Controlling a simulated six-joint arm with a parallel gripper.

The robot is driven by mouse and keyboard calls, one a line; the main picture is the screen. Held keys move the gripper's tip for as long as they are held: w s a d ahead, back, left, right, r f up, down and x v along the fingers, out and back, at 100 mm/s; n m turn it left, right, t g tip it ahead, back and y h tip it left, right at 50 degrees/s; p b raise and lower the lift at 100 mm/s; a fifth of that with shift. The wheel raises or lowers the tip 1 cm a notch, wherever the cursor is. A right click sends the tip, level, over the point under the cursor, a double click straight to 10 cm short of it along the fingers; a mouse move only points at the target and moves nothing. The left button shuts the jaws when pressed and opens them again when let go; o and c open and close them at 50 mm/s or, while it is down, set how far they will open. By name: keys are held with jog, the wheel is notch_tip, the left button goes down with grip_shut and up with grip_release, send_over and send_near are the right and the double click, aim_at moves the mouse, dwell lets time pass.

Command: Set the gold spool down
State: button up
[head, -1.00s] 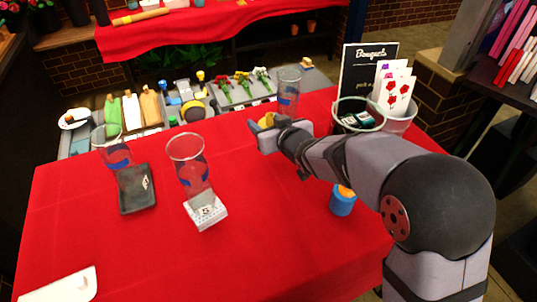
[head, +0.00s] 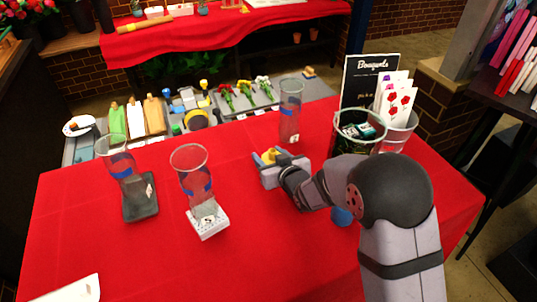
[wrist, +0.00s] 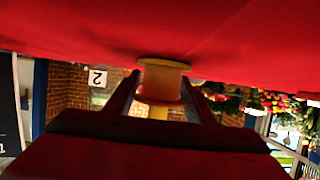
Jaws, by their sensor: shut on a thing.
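In the wrist view the gold spool (wrist: 164,82) sits between the two dark fingers (wrist: 160,102). One end of it is very close to the red cloth, and I cannot tell whether it touches. The red table (head: 120,260) is bare around the gripper.
A clear vase (head: 290,112) stands behind the gripper, and another (head: 193,180) stands to its left on a white block (head: 208,224). A third vase (head: 120,165) is by a dark tray (head: 140,207). A dark bin (head: 345,145) stands right. A blue object (head: 342,216) is mostly behind my arm.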

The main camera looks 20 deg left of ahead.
jog(key=shift+f+b, duration=0.25)
jog(key=shift+b, duration=0.05)
jog(key=o, duration=1.1)
jog(key=shift+r, duration=0.1)
jog(key=shift+r+p, duration=0.2)
jog(key=shift+p, duration=0.1)
jog(key=b+v, duration=0.2)
jog(key=v, duration=1)
jog(key=shift+f, duration=0.15)
jog(key=shift+d, duration=0.1)
